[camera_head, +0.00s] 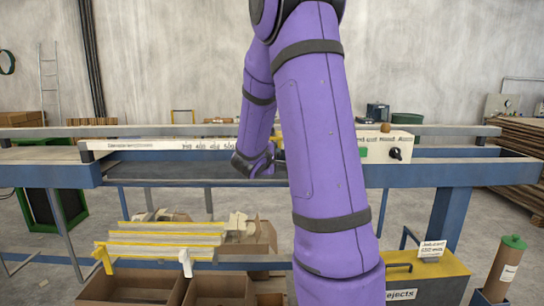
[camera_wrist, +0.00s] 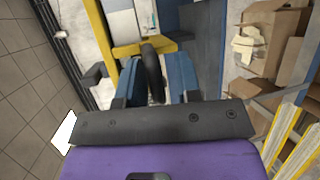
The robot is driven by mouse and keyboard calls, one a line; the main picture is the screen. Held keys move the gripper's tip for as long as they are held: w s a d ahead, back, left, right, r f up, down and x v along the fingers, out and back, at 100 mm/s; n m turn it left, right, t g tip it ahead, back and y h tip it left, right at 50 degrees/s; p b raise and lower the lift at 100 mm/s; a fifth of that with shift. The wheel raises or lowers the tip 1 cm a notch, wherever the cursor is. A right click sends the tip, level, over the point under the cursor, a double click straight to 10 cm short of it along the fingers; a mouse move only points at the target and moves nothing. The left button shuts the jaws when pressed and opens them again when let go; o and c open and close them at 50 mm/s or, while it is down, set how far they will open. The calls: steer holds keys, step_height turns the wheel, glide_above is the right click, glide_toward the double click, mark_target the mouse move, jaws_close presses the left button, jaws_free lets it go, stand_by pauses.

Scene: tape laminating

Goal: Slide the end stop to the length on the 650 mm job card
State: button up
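My gripper (camera_head: 255,164) is by the rail of the bench in the head view, partly behind my own arm. In the wrist view its two blue fingers (camera_wrist: 156,82) stand on either side of a black upright handle (camera_wrist: 153,72). The handle rises by a yellow bracket (camera_wrist: 140,48), which looks like the end stop. I cannot tell whether the fingers press on the handle. A white scale strip (camera_head: 180,143) with printed numbers runs along the bench, too small to read. A small white card (camera_head: 432,248) stands at the lower right; its print is not legible, so I cannot tell if it is the job card.
Yellow-edged strips (camera_head: 165,238) lie on a rack in front of the bench, above open cardboard boxes (camera_head: 130,288). A control box (camera_head: 385,147) sits right of my arm.

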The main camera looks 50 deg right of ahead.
steer(key=shift+o, duration=0.8)
steer(key=shift+s+d, duration=0.1)
steer(key=shift+d, duration=0.1)
steer(key=shift+a+r, duration=0.1)
steer(key=shift+a+r, duration=0.1)
steer(key=shift+a, duration=0.15)
steer(key=v, duration=1)
